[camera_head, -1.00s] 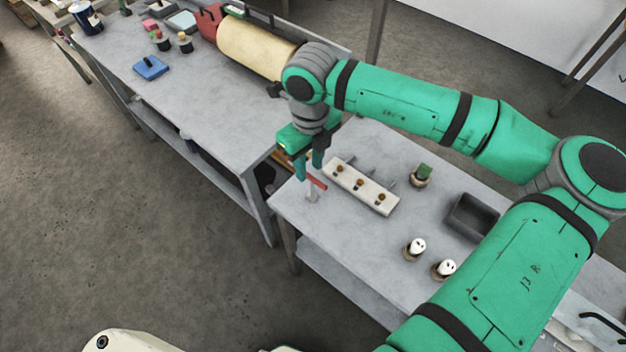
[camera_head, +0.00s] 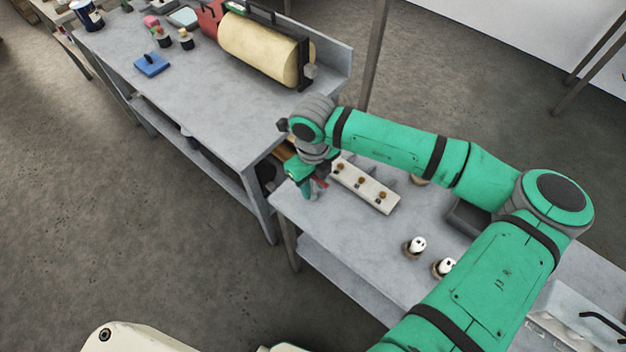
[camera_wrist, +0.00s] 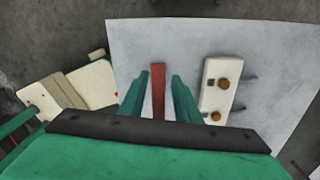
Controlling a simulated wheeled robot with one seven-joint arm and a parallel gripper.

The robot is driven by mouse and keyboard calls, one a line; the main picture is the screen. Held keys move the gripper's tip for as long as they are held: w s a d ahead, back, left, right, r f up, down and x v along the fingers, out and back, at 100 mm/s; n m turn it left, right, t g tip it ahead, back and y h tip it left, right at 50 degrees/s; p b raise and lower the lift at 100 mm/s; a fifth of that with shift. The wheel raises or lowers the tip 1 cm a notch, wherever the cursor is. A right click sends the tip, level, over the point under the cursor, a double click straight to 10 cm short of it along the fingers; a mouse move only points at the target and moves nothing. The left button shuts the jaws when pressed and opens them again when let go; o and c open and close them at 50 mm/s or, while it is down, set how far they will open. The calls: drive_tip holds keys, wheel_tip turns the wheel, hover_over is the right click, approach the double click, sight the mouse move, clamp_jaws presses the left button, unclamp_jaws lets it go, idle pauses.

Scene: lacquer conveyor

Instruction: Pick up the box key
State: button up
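A red bar (camera_wrist: 158,92), which looks like the handle of the box key, stands at the near left corner of the right-hand table (camera_head: 340,238). In the wrist view it lies lengthwise between the two green fingers of my gripper (camera_wrist: 158,97), with a gap on each side. My gripper is open and pointing down around the bar. In the head view my gripper (camera_head: 309,190) is low over the table corner, and only a bit of the red bar (camera_head: 321,183) shows beside it. The lower part of the key is hidden.
A pale block with orange-brown knobs (camera_head: 377,199) lies just right of my gripper; it also shows in the wrist view (camera_wrist: 213,103). Two white-topped pieces (camera_head: 417,245) (camera_head: 444,267) and a dark tray (camera_head: 466,218) stand farther right. Another table (camera_head: 215,100) holds a cream roll (camera_head: 258,49).

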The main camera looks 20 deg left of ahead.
drive_tip(key=shift+s+f, duration=0.1)
drive_tip(key=shift+f, duration=0.05)
clamp_jaws()
drive_tip(key=shift+r, duration=0.2)
